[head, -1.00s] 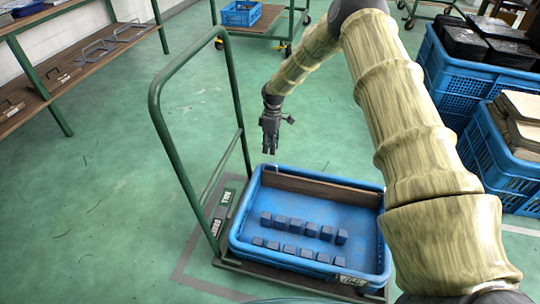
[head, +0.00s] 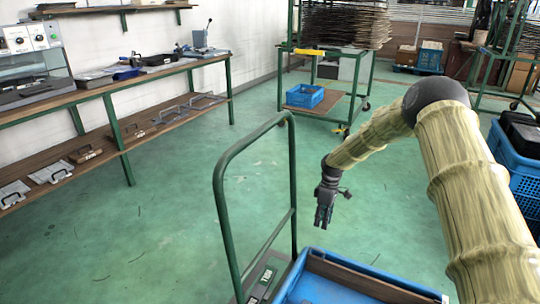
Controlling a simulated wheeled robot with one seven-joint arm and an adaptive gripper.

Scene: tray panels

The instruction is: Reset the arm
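My arm reaches in from the right in a pale, ribbed cover. My gripper (head: 323,222) hangs pointing down, above and beyond the far left corner of the blue tray. It is small and dark here, and I cannot tell whether its fingers are apart. Nothing is seen hanging from it. The blue tray (head: 330,291) sits on a cart at the bottom edge, and only its far part shows.
The cart's green handle frame (head: 222,215) stands upright left of my gripper. A long workbench (head: 100,90) runs along the left wall. A green rack cart with a small blue crate (head: 304,96) stands behind. Blue crates (head: 512,170) stand at the right. Green floor between is open.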

